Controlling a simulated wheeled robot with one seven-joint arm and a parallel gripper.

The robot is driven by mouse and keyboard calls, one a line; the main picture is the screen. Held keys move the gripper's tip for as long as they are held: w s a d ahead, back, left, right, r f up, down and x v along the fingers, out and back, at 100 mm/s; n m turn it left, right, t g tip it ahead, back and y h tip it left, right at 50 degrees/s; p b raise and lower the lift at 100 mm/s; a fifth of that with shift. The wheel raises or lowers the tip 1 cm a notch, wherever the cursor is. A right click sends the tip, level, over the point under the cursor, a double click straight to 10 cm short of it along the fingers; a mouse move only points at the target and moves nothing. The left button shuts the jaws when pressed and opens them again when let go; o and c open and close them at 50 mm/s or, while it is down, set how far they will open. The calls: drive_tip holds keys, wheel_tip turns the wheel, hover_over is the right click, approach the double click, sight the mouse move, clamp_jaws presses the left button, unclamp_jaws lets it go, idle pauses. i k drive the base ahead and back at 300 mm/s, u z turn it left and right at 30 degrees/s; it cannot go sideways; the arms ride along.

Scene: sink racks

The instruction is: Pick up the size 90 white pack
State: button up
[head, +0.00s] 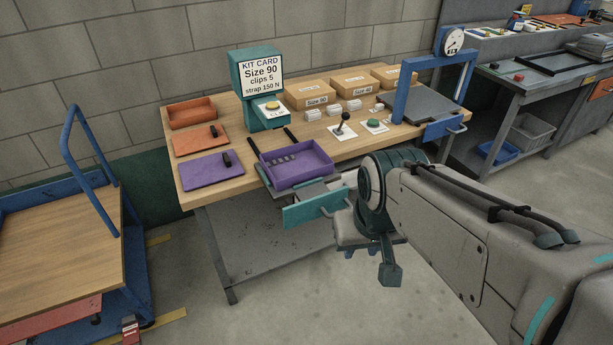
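Several small white packs stand in a row on the wooden workbench, behind the purple tray: a left one (313,115), a middle one (334,110) and a right one (354,105). Their size marks are too small to read. The kit card (261,72) on the teal stand reads Size 90, clips 5, strap 150 N. My gripper (370,252) points down in front of the bench's front edge, well short of the packs. Its fingers are small and partly hidden by my wrist, so I cannot tell whether it is open.
The purple tray (296,166) sits at the bench front, above a teal-fronted drawer (310,209). Cardboard boxes (310,92) stand behind the packs. A cart (60,245) is left.

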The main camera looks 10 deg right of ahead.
sight(335, 109)
drive_tip(key=u, duration=0.15)
drive_tip(key=k, duration=0.4)
drive_tip(key=z, duration=0.95)
drive_tip(key=i, duration=1.45)
drive_tip(key=u, duration=0.6)
drive_tip(key=i, duration=0.3)
drive_tip(key=u, duration=0.3)
